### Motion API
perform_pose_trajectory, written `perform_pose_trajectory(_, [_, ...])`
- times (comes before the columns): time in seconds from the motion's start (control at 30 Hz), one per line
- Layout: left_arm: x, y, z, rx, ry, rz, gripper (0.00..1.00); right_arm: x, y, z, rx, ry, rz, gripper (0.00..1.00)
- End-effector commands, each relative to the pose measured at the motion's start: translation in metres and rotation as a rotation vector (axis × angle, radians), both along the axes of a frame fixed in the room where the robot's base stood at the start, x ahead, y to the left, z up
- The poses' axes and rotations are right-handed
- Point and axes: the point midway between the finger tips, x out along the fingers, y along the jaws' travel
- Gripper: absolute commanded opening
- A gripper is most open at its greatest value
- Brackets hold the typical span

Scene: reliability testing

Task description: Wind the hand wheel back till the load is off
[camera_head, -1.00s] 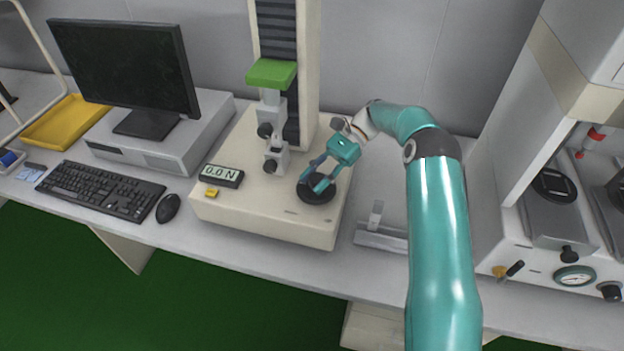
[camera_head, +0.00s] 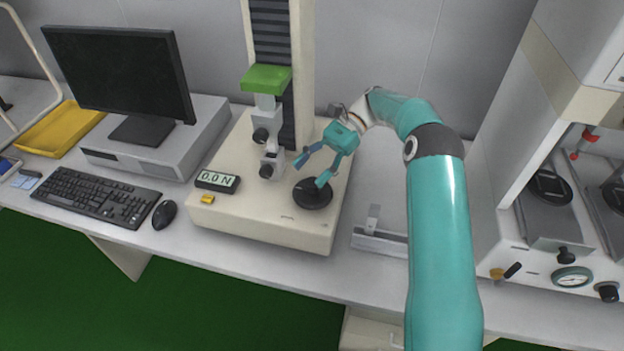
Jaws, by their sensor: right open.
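The black hand wheel (camera_head: 311,196) lies on the right part of the beige tester base (camera_head: 270,226). My right gripper (camera_head: 309,171) is open just above the wheel; one finger is over the wheel and the other points left, clear of it. I cannot tell whether the near finger touches the wheel. The display (camera_head: 217,181) on the base reads 0.0 N. The tester's upper and lower grips (camera_head: 271,160) stand at the column, under a green crosshead block (camera_head: 266,78). My left gripper is not in view.
A monitor (camera_head: 120,75), keyboard (camera_head: 97,196) and mouse (camera_head: 164,214) stand to the left. A small yellow button (camera_head: 207,199) sits at the base's front. A grey metal fixture (camera_head: 378,240) lies right of the tester. A machine with a gauge (camera_head: 572,278) stands at the far right.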

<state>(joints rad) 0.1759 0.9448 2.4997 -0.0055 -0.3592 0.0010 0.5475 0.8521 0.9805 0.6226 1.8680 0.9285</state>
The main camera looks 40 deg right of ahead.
Motion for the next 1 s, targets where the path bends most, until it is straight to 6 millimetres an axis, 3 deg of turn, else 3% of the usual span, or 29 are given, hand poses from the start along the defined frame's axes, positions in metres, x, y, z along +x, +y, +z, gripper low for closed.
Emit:
perform_pose_trajectory(0.1, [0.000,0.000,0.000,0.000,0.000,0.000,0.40,0.000,0.000,0.023,-0.002,-0.004,-0.001,0.64])
perform_pose_trajectory(0.33, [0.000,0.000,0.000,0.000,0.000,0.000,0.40,0.000,0.000,0.049,-0.002,-0.001,-0.001,0.64])
perform_pose_trajectory(1.0, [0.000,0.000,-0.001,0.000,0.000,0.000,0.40,0.000,0.000,0.053,-0.001,0.000,-0.001,0.64])
